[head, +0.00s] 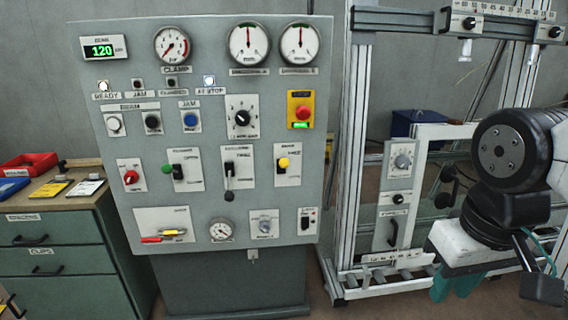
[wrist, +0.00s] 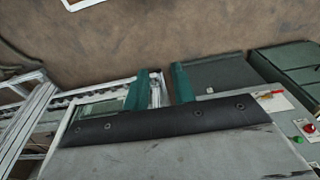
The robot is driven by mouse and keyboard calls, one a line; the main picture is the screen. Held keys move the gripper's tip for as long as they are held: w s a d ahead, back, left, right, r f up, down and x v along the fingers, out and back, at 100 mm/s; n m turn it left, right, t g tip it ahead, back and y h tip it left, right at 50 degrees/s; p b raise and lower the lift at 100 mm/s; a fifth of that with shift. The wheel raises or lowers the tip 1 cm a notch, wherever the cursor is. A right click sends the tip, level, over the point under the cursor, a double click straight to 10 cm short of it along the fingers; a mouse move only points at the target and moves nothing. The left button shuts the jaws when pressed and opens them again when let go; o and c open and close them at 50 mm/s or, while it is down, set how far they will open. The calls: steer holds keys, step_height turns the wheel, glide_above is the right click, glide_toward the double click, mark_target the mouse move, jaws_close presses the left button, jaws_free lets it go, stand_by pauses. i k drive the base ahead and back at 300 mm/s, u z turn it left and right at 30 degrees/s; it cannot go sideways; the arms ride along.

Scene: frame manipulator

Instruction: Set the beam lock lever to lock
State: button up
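No label reading beam lock is legible, so I cannot tell for sure which lever it is. A black lever (head: 393,233) hangs slanted on the narrow grey plate (head: 384,216) of the metal frame in the head view. Two black knobbed parts (head: 445,199) stick out just right of that plate. My gripper (head: 456,284) is at the lower right, right of the plate and below it in the picture, with teal fingers pointing down. In the wrist view its two teal fingers (wrist: 160,87) are apart with nothing between them; the lever cannot be made out there.
The large grey control panel (head: 140,215) with gauges, knobs and switches stands left of the frame (head: 351,180). A green drawer cabinet (head: 60,255) with a red tray (head: 28,165) is at far left. A blue box (head: 416,122) sits behind the frame. Bare floor (wrist: 200,35) shows in the wrist view.

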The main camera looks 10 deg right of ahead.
mark_target(284, 162)
steer(key=k, duration=0.65)
steer(key=u, duration=0.65)
steer(key=i, duration=1.35)
steer(key=z, duration=0.65)
